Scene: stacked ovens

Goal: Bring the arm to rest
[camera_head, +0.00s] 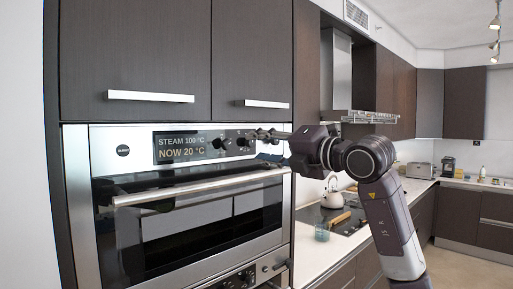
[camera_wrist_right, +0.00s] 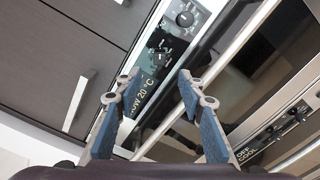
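My right arm comes in from the right in the head view. Its gripper (camera_head: 250,136) is in front of the right part of the upper oven's control panel (camera_head: 135,150), near the knobs. In the wrist view the right gripper (camera_wrist_right: 158,77) has its two blue-padded fingers spread apart with nothing between them. A knob (camera_wrist_right: 184,18) and the display lie beyond the fingertips; whether a finger touches the panel I cannot tell. The display (camera_head: 181,149) reads "STEAM 100 °C" and "NOW 20 °C". The upper oven's door (camera_head: 190,222) is shut. My left gripper is not in view.
The door handle (camera_head: 200,188) sticks out below the panel. A lower oven (camera_head: 235,280) with knobs is underneath, and cabinets (camera_head: 135,60) are above. To the right, a counter (camera_head: 310,262) holds a kettle (camera_head: 332,196) and a glass container (camera_head: 322,233). Open floor lies further right.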

